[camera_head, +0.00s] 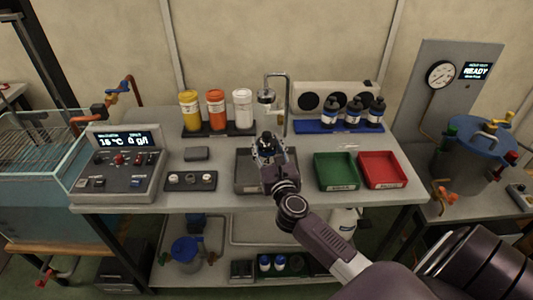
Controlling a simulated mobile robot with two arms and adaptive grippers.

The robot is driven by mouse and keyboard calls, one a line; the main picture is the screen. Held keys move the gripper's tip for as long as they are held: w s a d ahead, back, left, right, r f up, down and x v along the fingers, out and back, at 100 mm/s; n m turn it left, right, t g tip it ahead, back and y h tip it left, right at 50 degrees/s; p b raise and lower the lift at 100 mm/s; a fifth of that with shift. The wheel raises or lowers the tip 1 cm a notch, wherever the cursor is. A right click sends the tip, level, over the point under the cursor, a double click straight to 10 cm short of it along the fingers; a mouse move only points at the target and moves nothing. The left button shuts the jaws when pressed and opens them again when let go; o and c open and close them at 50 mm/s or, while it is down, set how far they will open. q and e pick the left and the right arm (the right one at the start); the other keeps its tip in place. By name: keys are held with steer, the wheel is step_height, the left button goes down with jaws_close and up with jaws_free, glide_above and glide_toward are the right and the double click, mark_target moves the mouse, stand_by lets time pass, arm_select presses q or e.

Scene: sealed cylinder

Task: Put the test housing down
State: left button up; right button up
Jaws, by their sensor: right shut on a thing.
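My right gripper (268,153) is over the dark grey tray (245,184) at the middle of the bench. It is shut on the test housing (266,140), a small dark piece whose top shows between and above the fingers. The fingers hide most of the housing. I cannot tell whether the housing touches the tray or hangs just above it. My left gripper is not in view.
A green tray (335,184) and a red tray (382,183) lie to the right. A metal tap (266,97), coloured bottles (216,128) and a blue rack (338,125) of dark bottles stand behind. A control box (118,185) stands left.

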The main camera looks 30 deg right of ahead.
mark_target(266, 151)
steer(key=shift+f+b, duration=0.45)
steer(key=shift+f, duration=1.05)
steer(key=shift+f, duration=0.1)
steer(key=o, duration=1.6)
